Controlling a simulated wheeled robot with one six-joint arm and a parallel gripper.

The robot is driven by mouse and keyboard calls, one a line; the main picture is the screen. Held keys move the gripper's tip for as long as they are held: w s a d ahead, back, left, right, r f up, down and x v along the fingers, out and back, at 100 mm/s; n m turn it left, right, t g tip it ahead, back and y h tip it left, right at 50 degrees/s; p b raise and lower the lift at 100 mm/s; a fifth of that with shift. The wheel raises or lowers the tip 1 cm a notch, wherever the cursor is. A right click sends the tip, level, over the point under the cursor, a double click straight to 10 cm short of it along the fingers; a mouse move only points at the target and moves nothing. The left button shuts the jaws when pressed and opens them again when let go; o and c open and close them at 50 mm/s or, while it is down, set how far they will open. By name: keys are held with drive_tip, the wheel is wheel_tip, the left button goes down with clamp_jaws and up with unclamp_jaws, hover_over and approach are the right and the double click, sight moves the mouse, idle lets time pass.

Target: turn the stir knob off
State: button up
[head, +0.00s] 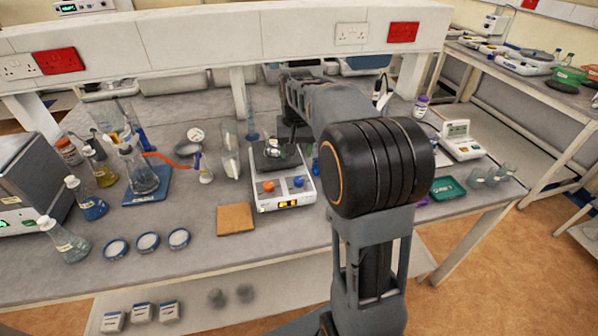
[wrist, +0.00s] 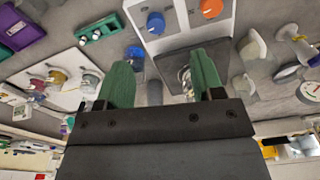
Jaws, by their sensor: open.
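The hotplate stirrer (head: 285,201) is a white unit with a dark top plate, standing on the bench left of my arm in the head view. Its front has an orange knob (head: 268,187) on the left and a blue knob (head: 298,182) on the right, above a lit orange display. I cannot read which knob is for stirring. The wrist view shows the blue knob (wrist: 155,22) and the orange knob (wrist: 211,8), upside down. My gripper (wrist: 162,72) is open, its green fingers apart, touching neither knob. In the head view my arm largely hides it.
Small glassware stands on the dark plate (wrist: 190,62). A tan square pad (head: 236,218) lies front left of the stirrer. Several flasks stand farther left. A green tray (head: 447,188) and a white balance (head: 461,141) are to the right. Bench in front of the stirrer is mostly clear.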

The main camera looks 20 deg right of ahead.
sight(299, 179)
drive_tip(key=shift+m+g, duration=0.3)
drive_tip(key=shift+m, duration=0.1)
drive_tip(key=w+f, duration=0.1)
drive_tip(key=f, duration=0.3)
drive_tip(key=d+f+p, duration=0.1)
drive_tip(key=f, duration=0.4)
drive_tip(key=w+d+f+p, duration=0.1)
drive_tip(key=f, duration=0.4)
drive_tip(key=shift+w+f, duration=0.1)
drive_tip(key=shift+w, duration=0.2)
drive_tip(key=shift+c, duration=0.4)
drive_tip(key=c, duration=0.8)
drive_tip(key=shift+c, duration=0.2)
drive_tip(key=shift+n, duration=0.3)
